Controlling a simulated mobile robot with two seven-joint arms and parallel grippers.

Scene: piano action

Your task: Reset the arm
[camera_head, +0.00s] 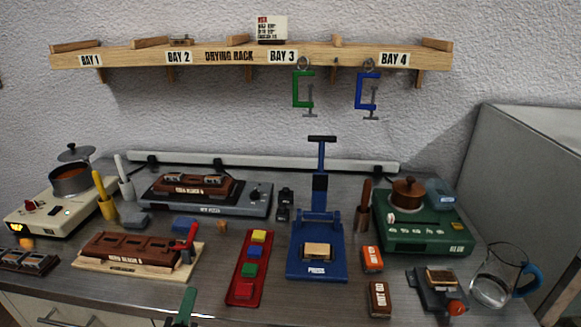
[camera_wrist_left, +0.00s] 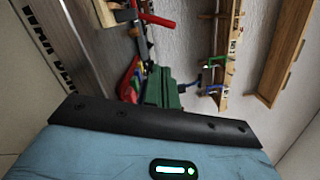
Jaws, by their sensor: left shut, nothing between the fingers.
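My left gripper (camera_head: 186,304) shows as a green finger piece at the bottom edge of the head view. It is in front of the bench, below the red tray and the brown block on the wooden board. In the left wrist view the green gripper (camera_wrist_left: 164,90) is near the middle, shut and empty, and the room appears turned on its side. Most of the left arm is outside the head view. My right gripper is not in view.
The bench holds a brown block (camera_head: 128,249), a red tray (camera_head: 240,293) with coloured pieces, a blue press (camera_head: 332,268), a green cooker (camera_head: 428,236), and a glass jug (camera_head: 492,284). A wooden drying rack (camera_head: 230,57) with two hanging clamps is on the wall.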

